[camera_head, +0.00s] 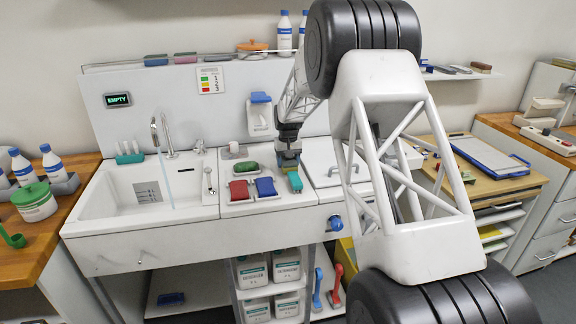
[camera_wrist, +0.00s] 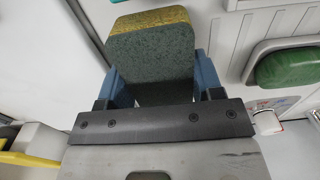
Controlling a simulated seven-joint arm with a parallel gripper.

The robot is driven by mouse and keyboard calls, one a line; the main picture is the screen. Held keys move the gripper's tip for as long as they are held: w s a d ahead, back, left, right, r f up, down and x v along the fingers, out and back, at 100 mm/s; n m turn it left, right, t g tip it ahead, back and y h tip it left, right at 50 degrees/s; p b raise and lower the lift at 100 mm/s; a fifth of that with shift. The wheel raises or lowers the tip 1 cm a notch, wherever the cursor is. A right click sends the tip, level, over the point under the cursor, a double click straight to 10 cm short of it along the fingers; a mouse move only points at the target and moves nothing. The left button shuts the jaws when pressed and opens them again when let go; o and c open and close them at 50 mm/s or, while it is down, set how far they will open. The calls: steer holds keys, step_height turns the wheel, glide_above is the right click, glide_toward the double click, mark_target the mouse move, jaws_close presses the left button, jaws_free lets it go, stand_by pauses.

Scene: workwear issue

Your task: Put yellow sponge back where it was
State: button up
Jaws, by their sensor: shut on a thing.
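My gripper (camera_head: 289,160) is over the white counter, just right of the sponge places. In the wrist view my gripper (camera_wrist: 158,75) has its two blue fingers closed on the sides of the yellow sponge (camera_wrist: 150,19). The sponge shows a dark grey-green face towards the camera and a yellow layer along its far edge. In the head view the held sponge is small and mostly hidden by the fingers, so I cannot tell whether it touches the counter. A teal item (camera_head: 295,182) lies just below the gripper there.
Red (camera_head: 240,190), blue (camera_head: 265,187) and green (camera_head: 247,167) sponges lie on the counter left of my gripper. The sink (camera_head: 145,188) is further left, with water running from its tap. A white lid (camera_head: 322,165) is at the right. The back wall is close behind.

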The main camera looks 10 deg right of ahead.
mark_target(288, 159)
steer(key=shift+f, duration=0.75)
steer(key=shift+f, duration=0.1)
steer(key=o, duration=0.9)
step_height(288, 159, up, 12)
steer(key=shift+r, duration=0.1)
stand_by(0.6)
